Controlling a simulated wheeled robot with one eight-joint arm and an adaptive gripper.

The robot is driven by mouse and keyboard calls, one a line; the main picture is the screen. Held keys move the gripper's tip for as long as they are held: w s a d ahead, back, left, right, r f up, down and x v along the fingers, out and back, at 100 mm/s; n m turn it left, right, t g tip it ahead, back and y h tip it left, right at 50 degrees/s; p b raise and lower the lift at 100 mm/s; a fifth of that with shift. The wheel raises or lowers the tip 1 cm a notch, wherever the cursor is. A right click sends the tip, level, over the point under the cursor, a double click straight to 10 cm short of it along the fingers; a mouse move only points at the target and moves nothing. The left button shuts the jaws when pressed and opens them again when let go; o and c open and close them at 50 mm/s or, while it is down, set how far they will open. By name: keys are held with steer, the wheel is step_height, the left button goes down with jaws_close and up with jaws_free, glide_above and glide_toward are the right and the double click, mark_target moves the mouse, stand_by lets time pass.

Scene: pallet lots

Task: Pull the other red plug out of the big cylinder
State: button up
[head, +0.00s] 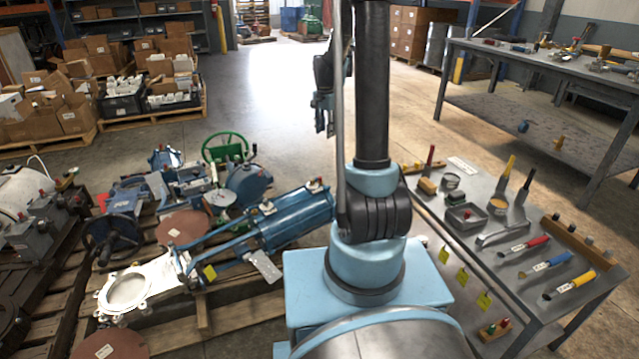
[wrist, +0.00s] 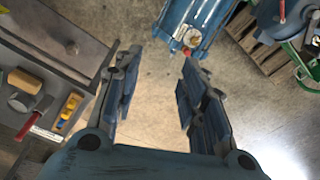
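The big blue cylinder (head: 293,222) lies tilted on a wooden pallet, left of my arm. The wrist view shows part of the blue cylinder (wrist: 205,18) at the top, with a small red plug (wrist: 187,50) beside a pale round fitting. My gripper (wrist: 160,62) is open, with nothing between its fingers. In the head view my gripper (head: 325,95) hangs above the floor, partly behind my arm, well apart from the cylinder.
A grey tool table (head: 505,265) stands at the right with brushes, tools and a small tray (head: 465,217) holding something red. A green handwheel (head: 225,150) and blue machine parts crowd the pallet. A workbench (head: 570,85) stands behind. The floor (head: 270,95) beyond is clear.

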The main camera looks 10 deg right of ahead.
steer(key=w+f+m, duration=0.2)
steer(key=w+f, duration=0.7)
steer(key=f, duration=0.1)
steer(key=m, duration=0.3)
glide_toward(320, 177)
steer(key=shift+w+a+f+g, duration=0.1)
steer(key=shift+w+f+g, duration=0.1)
steer(key=shift+g, duration=0.1)
steer(key=shift+w+d+f, duration=0.1)
steer(key=shift+d+f, duration=0.05)
steer(key=shift+f, duration=2.05)
steer(key=shift+w+d+f, duration=0.1)
steer(key=shift+d+f, duration=0.05)
steer(key=shift+f, duration=2.05)
jaws_close()
